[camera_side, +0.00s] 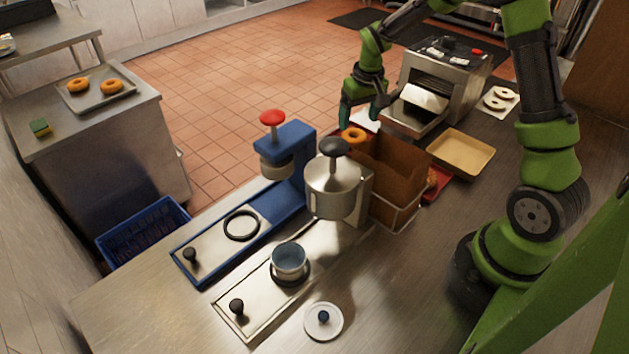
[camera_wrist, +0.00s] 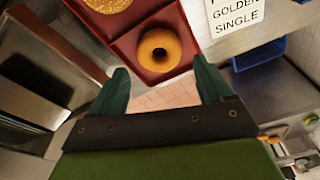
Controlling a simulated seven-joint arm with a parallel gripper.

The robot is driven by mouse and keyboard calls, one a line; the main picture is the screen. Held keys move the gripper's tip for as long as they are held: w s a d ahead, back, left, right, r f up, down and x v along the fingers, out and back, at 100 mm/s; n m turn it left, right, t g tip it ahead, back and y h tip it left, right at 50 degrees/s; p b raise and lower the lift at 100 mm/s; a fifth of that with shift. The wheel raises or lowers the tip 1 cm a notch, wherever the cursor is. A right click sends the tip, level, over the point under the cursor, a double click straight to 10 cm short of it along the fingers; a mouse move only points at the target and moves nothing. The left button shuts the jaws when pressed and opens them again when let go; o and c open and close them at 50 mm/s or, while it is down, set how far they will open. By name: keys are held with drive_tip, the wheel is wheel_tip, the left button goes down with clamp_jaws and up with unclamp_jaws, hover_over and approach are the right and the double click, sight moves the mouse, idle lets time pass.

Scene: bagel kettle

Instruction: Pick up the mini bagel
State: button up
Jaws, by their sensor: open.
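A plain orange bagel (camera_side: 353,135), which I take as the mini bagel, sits beside the tall brown box. In the wrist view the same kind of plain ring bagel (camera_wrist: 160,50) lies flat in a compartment of a red tray (camera_wrist: 125,44). My gripper (camera_side: 361,118) is open and empty, above and apart from the bagel in the side view. In the wrist view both fingers of my gripper (camera_wrist: 161,85) are spread, with the bagel just beyond and roughly between the tips. A seeded bagel (camera_wrist: 108,4) shows partly at the top edge.
The brown box (camera_side: 388,180) stands close beside the bagel. A toaster oven (camera_side: 445,75) is behind, with a tan tray (camera_side: 461,153) near it. A steel-and-black kettle-like device (camera_side: 333,185) stands in front. A sign (camera_wrist: 236,17) reads "GOLDEN SINGLE".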

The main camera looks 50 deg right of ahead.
sight(355, 131)
drive_tip(key=shift+w+d+f, duration=0.1)
drive_tip(key=shift+w+f, duration=0.1)
drive_tip(key=shift+f, duration=0.8)
drive_tip(key=shift+w+d+f, duration=0.1)
drive_tip(key=shift+w+f, duration=0.1)
drive_tip(key=shift+f, duration=0.75)
drive_tip(key=shift+w+d+f, duration=0.1)
drive_tip(key=shift+w+f, duration=0.1)
drive_tip(key=shift+f, duration=0.8)
drive_tip(key=c, duration=0.7)
wheel_tip(355, 131, up, 10)
